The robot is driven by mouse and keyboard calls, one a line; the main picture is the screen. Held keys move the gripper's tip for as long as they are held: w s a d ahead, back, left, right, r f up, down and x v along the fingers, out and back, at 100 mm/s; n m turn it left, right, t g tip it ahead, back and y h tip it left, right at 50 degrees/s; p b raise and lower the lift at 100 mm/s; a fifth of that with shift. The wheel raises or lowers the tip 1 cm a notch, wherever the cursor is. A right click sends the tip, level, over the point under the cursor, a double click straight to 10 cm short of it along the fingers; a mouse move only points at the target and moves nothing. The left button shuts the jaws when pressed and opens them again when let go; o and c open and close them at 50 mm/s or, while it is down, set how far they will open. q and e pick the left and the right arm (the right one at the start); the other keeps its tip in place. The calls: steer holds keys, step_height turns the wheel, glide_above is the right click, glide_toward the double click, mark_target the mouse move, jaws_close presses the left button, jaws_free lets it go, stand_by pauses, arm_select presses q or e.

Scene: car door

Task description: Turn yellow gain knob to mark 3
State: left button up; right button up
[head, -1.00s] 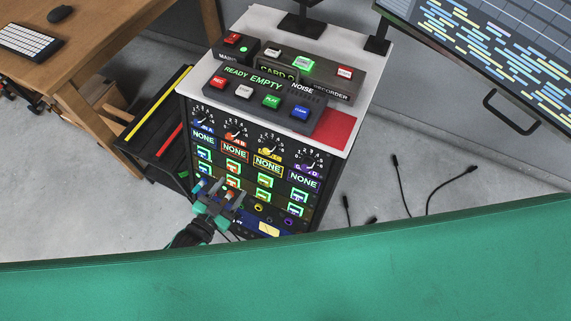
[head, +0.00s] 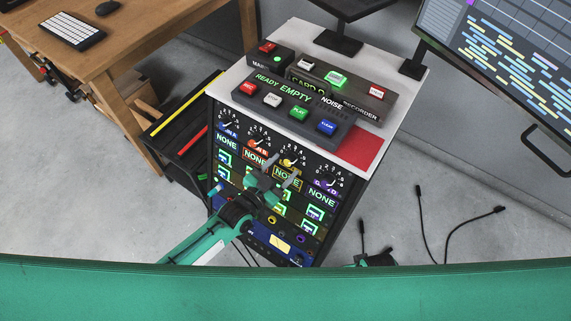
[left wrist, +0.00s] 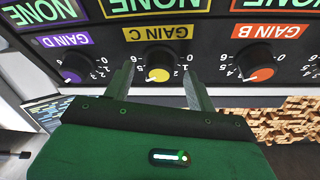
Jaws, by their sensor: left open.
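The yellow gain knob (head: 290,161) is on the rack's front, third from the left in the row of dials. In the left wrist view the yellow knob (left wrist: 158,74) sits by the yellow GAIN C label (left wrist: 157,33), with a numbered scale around it. Which mark its pointer is at cannot be made out. My left gripper (head: 281,171) is open in front of the rack, just below the yellow knob in the head view. In the left wrist view its fingers (left wrist: 159,76) stand on either side of the knob, with gaps showing. A dark part (head: 375,259) at the lower edge may be my right gripper, mostly hidden.
The orange knob (left wrist: 258,74) and purple knob (left wrist: 72,74) flank the yellow one. Lit buttons and screens lie below the dials. A button console (head: 290,110) stands on the rack top. A monitor (head: 500,60) is at right, a wooden desk (head: 130,45) at left.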

arm_select(q)
steer(key=shift+x, duration=0.95)
steer(key=shift+c, duration=0.3)
steer(key=c, duration=0.9)
steer(key=shift+c, duration=0.2)
